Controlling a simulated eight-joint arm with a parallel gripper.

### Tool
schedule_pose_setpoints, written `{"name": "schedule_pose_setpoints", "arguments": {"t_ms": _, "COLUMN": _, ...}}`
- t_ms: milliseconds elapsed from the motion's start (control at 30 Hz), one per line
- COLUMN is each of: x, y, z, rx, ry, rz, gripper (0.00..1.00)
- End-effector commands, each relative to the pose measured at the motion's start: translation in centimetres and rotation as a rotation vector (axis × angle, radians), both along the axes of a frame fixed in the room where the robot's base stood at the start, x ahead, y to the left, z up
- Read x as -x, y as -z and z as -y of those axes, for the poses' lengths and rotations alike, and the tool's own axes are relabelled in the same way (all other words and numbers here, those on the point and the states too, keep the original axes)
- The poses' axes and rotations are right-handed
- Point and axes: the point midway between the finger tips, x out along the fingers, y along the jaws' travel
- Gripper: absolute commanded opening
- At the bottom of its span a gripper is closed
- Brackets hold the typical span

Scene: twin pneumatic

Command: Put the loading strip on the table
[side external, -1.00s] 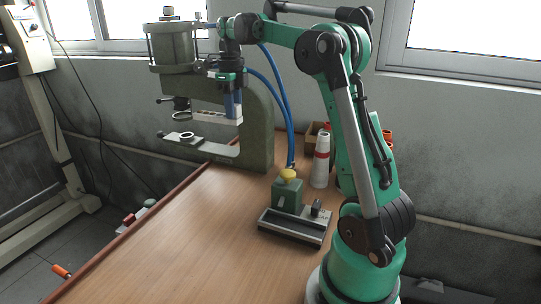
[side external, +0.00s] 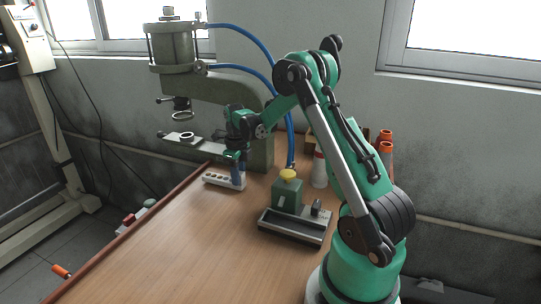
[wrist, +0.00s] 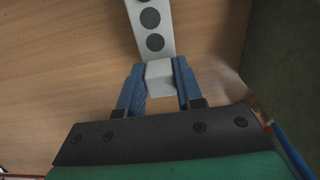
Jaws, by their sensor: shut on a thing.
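The loading strip (side external: 219,180) is a pale bar with a row of dark round holes. In the side view it is at table height near the table's far left edge, in front of the press; I cannot tell whether it touches the wood. My gripper (side external: 238,172) points down at the strip's right end. In the wrist view the blue fingers of my gripper (wrist: 160,80) are shut on the pale end block of the strip (wrist: 153,25), which extends up out of the frame. The table (side external: 165,240) is brown wood.
The grey-green press (side external: 262,140) stands at the back edge, with blue hoses. A green valve box with a yellow button (side external: 288,190) sits on a dark base right of the strip. A white bottle (side external: 320,170) stands behind it. The table's front left is clear.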

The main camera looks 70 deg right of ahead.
Motion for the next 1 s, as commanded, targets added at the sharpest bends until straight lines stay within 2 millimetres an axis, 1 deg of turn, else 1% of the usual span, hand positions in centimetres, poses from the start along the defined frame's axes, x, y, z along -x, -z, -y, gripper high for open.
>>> {"name": "schedule_pose_setpoints", "arguments": {"t_ms": 400, "x": 0.0, "y": 0.6, "z": 0.0, "rx": 0.0, "ry": 0.0, "rz": 0.0, "gripper": 0.0}}
{"name": "schedule_pose_setpoints", "arguments": {"t_ms": 433, "x": 0.0, "y": 0.6, "z": 0.0, "rx": 0.0, "ry": 0.0, "rz": 0.0, "gripper": 0.39}}
{"name": "schedule_pose_setpoints", "arguments": {"t_ms": 467, "x": 0.0, "y": 0.6, "z": 0.0, "rx": 0.0, "ry": 0.0, "rz": 0.0, "gripper": 0.48}}
{"name": "schedule_pose_setpoints", "arguments": {"t_ms": 500, "x": 0.0, "y": 0.6, "z": 0.0, "rx": 0.0, "ry": 0.0, "rz": 0.0, "gripper": 0.59}}
{"name": "schedule_pose_setpoints", "arguments": {"t_ms": 533, "x": 0.0, "y": 0.6, "z": 0.0, "rx": 0.0, "ry": 0.0, "rz": 0.0, "gripper": 0.62}}
{"name": "schedule_pose_setpoints", "arguments": {"t_ms": 867, "x": 0.0, "y": 0.3, "z": 0.0, "rx": 0.0, "ry": 0.0, "rz": 0.0, "gripper": 0.62}}
{"name": "schedule_pose_setpoints", "arguments": {"t_ms": 967, "x": 0.0, "y": -0.7, "z": 0.0, "rx": 0.0, "ry": 0.0, "rz": 0.0, "gripper": 0.62}}
{"name": "schedule_pose_setpoints", "arguments": {"t_ms": 1000, "x": 0.0, "y": -1.3, "z": 0.0, "rx": 0.0, "ry": 0.0, "rz": 0.0, "gripper": 0.62}}
